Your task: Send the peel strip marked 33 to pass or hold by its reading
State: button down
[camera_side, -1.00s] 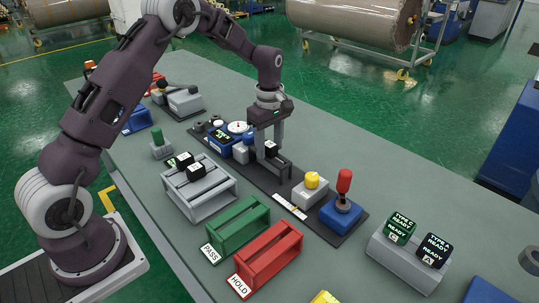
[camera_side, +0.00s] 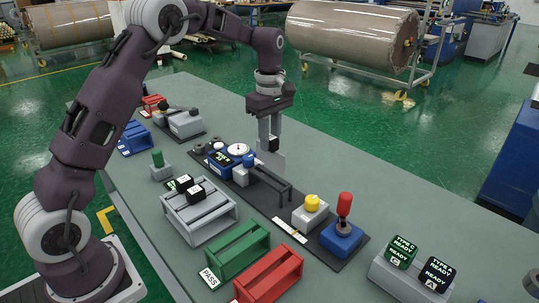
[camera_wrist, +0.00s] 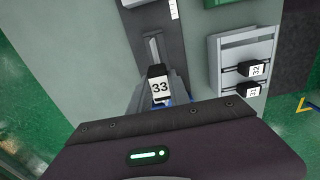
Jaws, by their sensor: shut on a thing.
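The peel strip marked 33 (camera_wrist: 160,87) has a black head with a white label. My gripper (camera_side: 269,137) is shut on it, and its pale grey body (camera_side: 270,162) hangs upright above the tester's dark rail (camera_side: 270,184). The blue tester (camera_side: 219,160) has a round white dial (camera_side: 238,149) and a small display with green marks, too small to read. The green PASS tray (camera_side: 238,251) and the red HOLD tray (camera_side: 268,276) look empty.
A grey rack (camera_side: 199,215) holds black-headed strips 32 (camera_wrist: 257,69) and 31 (camera_wrist: 253,92). A yellow button (camera_side: 312,201) and a red-handled blue device (camera_side: 343,232) stand right of the rail. Two READY blocks sit on a grey stand (camera_side: 409,274) at right.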

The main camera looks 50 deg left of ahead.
jog(key=s+d+r+m, duration=0.2)
jog(key=s+d+m, duration=1.5)
jog(key=s+d, duration=0.3)
jog(key=shift+d+r+m, duration=0.15)
jog(key=shift+d+m, duration=0.25)
jog(key=shift+d, duration=0.2)
jog(key=shift+f, duration=2.5)
jog(key=shift+f, duration=3.3)
